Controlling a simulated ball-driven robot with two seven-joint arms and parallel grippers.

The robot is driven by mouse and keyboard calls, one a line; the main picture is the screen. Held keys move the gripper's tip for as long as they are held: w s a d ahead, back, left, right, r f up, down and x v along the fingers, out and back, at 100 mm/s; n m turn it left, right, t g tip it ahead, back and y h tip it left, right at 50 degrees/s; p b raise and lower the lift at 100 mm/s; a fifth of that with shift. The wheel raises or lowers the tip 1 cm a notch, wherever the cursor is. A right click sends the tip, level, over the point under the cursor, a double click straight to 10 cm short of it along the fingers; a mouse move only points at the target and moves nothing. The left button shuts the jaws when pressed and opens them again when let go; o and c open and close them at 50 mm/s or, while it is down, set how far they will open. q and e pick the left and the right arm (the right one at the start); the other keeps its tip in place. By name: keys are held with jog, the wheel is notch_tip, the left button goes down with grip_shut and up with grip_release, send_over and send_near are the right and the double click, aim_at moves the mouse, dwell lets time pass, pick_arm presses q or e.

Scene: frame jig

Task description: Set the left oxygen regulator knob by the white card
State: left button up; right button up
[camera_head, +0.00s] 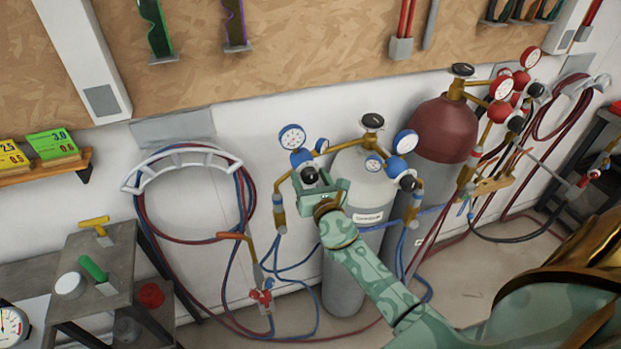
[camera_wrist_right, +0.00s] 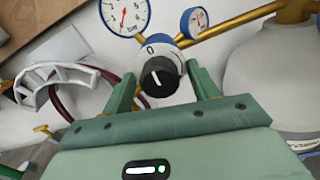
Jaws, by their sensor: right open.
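The left oxygen regulator (camera_head: 300,158) is blue and brass, with a large dial and a smaller one, beside the grey cylinder. Its black knob (camera_head: 309,175) also shows in the right wrist view (camera_wrist_right: 160,77), with a white pointer line on its face. The line points up and slightly left, towards a 0 on the white collar. My right gripper (camera_head: 318,186) is open; in the wrist view its green fingers (camera_wrist_right: 163,90) stand on either side of the knob, with gaps visible. I cannot make out a white card. My left gripper is out of view.
A yellow card (camera_head: 13,155) and a green card (camera_head: 53,143) stand on a small shelf at left. A second blue regulator (camera_head: 398,168) and a red cylinder (camera_head: 445,130) are to the right. Hoses hang on a white hanger (camera_head: 180,156). A torch (camera_head: 262,293) hangs below.

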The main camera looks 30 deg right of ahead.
jog(key=shift+c, duration=0.2)
jog(key=c, duration=0.9)
jog(key=shift+c, duration=0.2)
